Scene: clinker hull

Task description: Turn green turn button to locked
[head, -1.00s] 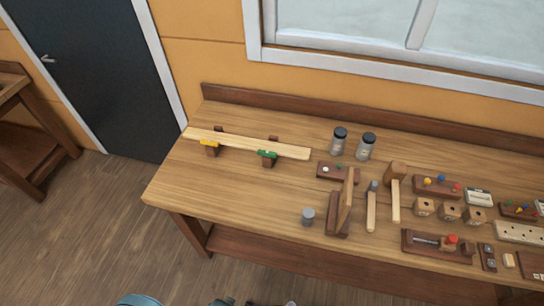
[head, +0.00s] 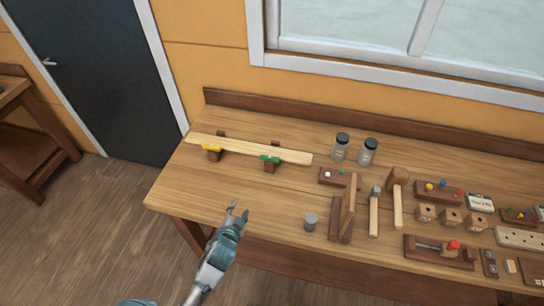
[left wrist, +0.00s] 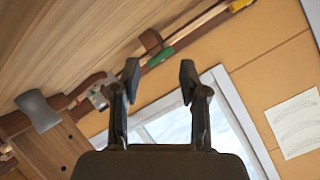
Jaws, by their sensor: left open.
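The green turn button (head: 270,159) sits on a dark wooden post at the front of a pale plank (head: 240,148), toward the left of the bench. It also shows in the left wrist view (left wrist: 161,56). A yellow turn button (head: 211,149) sits on the post to its left. My left gripper (head: 238,211) is open and empty at the bench's front edge, in front of and a little left of the green button, apart from it. Its two fingers (left wrist: 160,82) stand apart in the left wrist view. My right gripper is in neither view.
A grey cylinder (head: 310,222) and an upright wooden piece (head: 348,206) stand right of my left gripper. Two jars (head: 368,151) stand behind. Mallets (head: 398,200) and small blocks crowd the right side. The bench (head: 190,190) is clear between gripper and plank.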

